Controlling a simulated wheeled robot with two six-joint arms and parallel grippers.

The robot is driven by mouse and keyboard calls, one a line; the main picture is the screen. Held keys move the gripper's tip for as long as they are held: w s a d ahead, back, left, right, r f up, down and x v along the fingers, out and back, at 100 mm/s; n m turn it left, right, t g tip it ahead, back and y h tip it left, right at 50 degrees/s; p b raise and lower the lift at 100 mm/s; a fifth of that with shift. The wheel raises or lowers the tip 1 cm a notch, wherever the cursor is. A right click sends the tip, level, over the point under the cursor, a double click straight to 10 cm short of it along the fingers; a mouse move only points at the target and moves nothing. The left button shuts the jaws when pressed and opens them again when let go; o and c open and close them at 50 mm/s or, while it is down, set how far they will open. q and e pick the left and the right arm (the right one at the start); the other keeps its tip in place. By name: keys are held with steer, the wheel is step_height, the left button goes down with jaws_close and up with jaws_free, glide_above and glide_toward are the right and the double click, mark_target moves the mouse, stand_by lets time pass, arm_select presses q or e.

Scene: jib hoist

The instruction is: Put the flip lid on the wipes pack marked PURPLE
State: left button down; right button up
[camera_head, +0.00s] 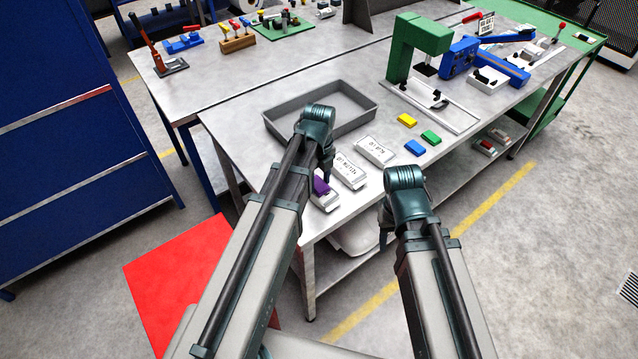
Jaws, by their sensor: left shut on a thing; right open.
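My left gripper (325,172) points down over the near left corner of the bench and is shut on a purple flip lid (321,186). The lid is at the top of a white wipes pack (326,204), partly behind my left arm. I cannot tell whether lid and pack touch, and this pack's label is hidden. Two other white packs, a middle one (348,172) and a far one (376,152), lie behind it with small dark print. My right gripper (383,238) is open and empty off the bench's front edge, mostly hidden by its wrist.
Yellow (407,121), green (431,137) and blue (414,148) lids lie loose on the bench to the right. A grey tray (370,107) stands behind the packs. A green jib hoist (402,50) stands at the back right.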

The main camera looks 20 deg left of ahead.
mark_target(320, 185)
arm_select(q)
steer(key=shift+f, duration=0.25)
steer(key=shift+c, duration=1.4)
jaws_free()
steer(key=shift+r, duration=0.15)
steer(key=shift+r, duration=0.15)
step_height(320, 185, up, 12)
steer(key=p, duration=1.2)
steer(key=shift+d, duration=0.1)
